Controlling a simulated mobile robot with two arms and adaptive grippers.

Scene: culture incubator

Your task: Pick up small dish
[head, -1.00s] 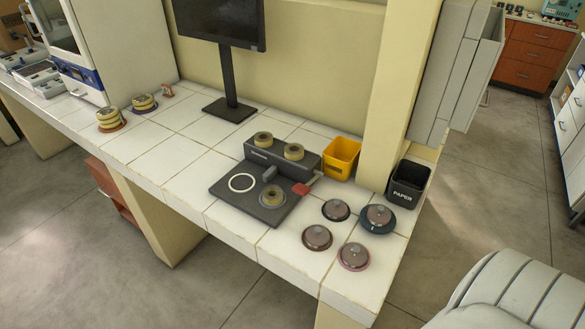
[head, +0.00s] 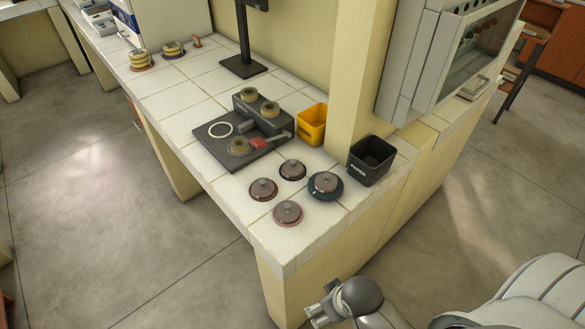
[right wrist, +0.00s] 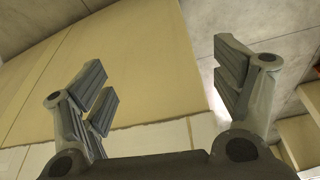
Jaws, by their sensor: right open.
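Several small round lidded dishes sit on the white tiled bench in the head view. A brown one (head: 263,189) is at the left, another (head: 292,170) at the back, one on a pink base (head: 287,213) at the front, and a larger one on a dark blue base (head: 325,185) at the right. My right gripper (head: 316,316) is low at the bottom of the head view, below and in front of the bench edge, away from the dishes. In the right wrist view its fingers (right wrist: 165,85) are wide apart with nothing between them. My left gripper is out of view.
A dark device (head: 245,135) with round pieces on it stands behind the dishes. A yellow bin (head: 312,125) and a black bin (head: 371,160) stand near the pillar (head: 345,85). The bench's front corner (head: 285,255) is bare. Stacked yellow dishes (head: 140,59) stand at the far left.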

